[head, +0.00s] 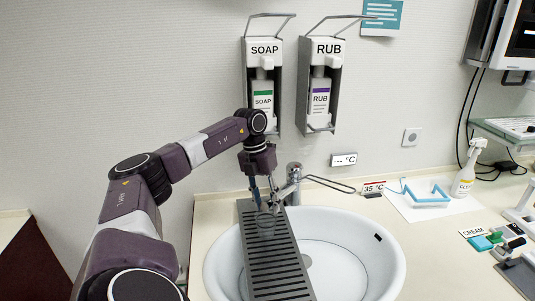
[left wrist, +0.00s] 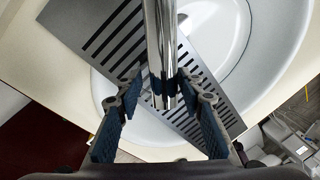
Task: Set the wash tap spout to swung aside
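The chrome wash tap (head: 293,180) stands at the back of the basin, its thin looped lever (head: 330,184) reaching right. My left gripper (head: 264,192) is at the spout, pointing down over the slatted grey rack (head: 280,264). In the left wrist view the chrome spout (left wrist: 160,45) runs down between the fingertips of my left gripper (left wrist: 161,78). The fingers are apart, one on each side of the spout, very close to it; firm contact cannot be made out. The spout lies above the rack. My right gripper is not in view.
The white basin (head: 390,262) lies under the rack. SOAP (head: 263,100) and RUB (head: 320,98) dispensers hang on the wall above the tap. A spray bottle (head: 466,172) and a blue frame (head: 426,194) stand on the counter (head: 425,250) at right.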

